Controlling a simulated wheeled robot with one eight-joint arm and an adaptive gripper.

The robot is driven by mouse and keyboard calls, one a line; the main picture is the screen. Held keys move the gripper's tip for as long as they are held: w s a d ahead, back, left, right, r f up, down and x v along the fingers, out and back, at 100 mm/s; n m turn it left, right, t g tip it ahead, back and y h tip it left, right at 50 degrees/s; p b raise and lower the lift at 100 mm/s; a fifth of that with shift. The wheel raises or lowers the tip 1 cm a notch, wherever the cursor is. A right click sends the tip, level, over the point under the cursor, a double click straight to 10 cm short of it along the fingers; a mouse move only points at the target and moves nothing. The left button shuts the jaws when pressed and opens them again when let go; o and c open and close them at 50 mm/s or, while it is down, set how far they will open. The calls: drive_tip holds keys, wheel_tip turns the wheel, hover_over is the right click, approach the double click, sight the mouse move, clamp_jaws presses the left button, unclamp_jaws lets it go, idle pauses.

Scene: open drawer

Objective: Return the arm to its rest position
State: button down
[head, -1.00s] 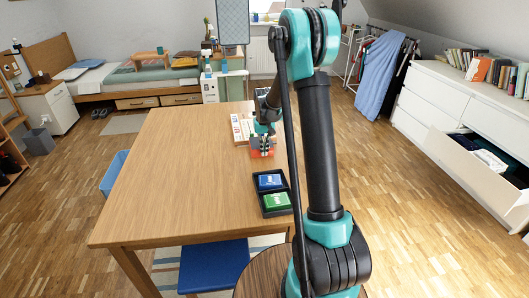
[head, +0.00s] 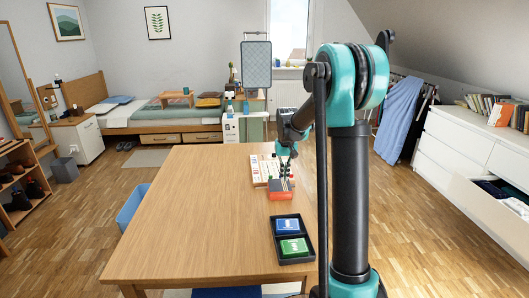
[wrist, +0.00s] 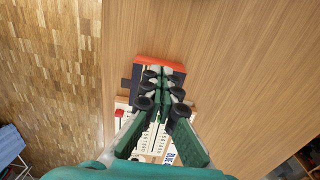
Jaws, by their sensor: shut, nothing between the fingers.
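My gripper (head: 287,178) is over the right part of the wooden table (head: 200,215), just by a red and dark box (head: 281,190). In the wrist view my gripper (wrist: 164,76) has its fingers close together, with nothing held between them. The red edge of the box (wrist: 160,65) shows beyond the fingertips, and the fingers cover part of it. Whether they touch the box I cannot tell. My arm stands tall at the right in the head view and reaches forward over the table.
A black tray (head: 307,255) with a blue box (head: 288,227) and a green box (head: 293,247) lies near the table's right edge. A pale board (head: 258,172) lies behind the red box. A white dresser (head: 462,150) has an open drawer (head: 490,207). The table's left half is clear.

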drive_tip(key=s+d+f+t, duration=0.1)
drive_tip(key=s+f, duration=0.1)
drive_tip(key=s, duration=0.8)
drive_tip(key=s+d+f+t, duration=0.1)
drive_tip(key=s+f, duration=0.1)
drive_tip(key=s, duration=0.9)
drive_tip(key=s+d+f+t, duration=0.1)
drive_tip(key=s+f+t, duration=0.1)
drive_tip(key=s, duration=0.9)
drive_tip(key=shift+d+f, duration=0.15)
drive_tip(key=shift+s, duration=0.1)
